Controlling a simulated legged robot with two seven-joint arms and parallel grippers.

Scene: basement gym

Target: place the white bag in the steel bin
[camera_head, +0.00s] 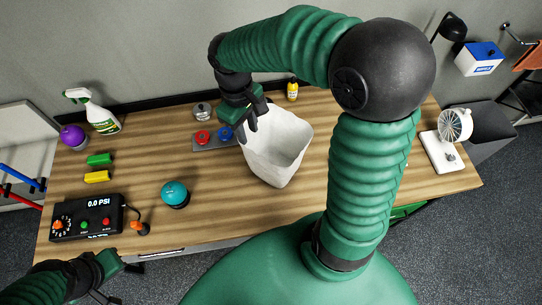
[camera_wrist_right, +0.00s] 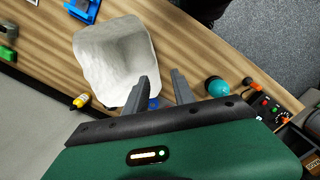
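The white bag (camera_head: 286,163) stands upright and open-topped on the wooden table, right of its middle. It also shows in the right wrist view (camera_wrist_right: 115,58). My right gripper (camera_head: 246,128) is at the bag's left upper rim. In the wrist view its two fingers (camera_wrist_right: 162,88) are apart, and one overlaps the bag's edge. I cannot tell whether it touches. My left gripper (camera_head: 121,281) is low at the left, off the table's front edge, with its fingers apart and empty. A dark grey bin (camera_head: 490,122), likely the steel bin, stands past the table's right end.
Around the bag are a button panel (camera_head: 213,141), a yellow bottle (camera_head: 292,90) and a teal ball (camera_head: 174,193). A pressure box (camera_head: 86,218), spray bottle (camera_head: 98,113) and purple ball (camera_head: 72,136) are at left. A small fan (camera_head: 455,125) stands near the bin.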

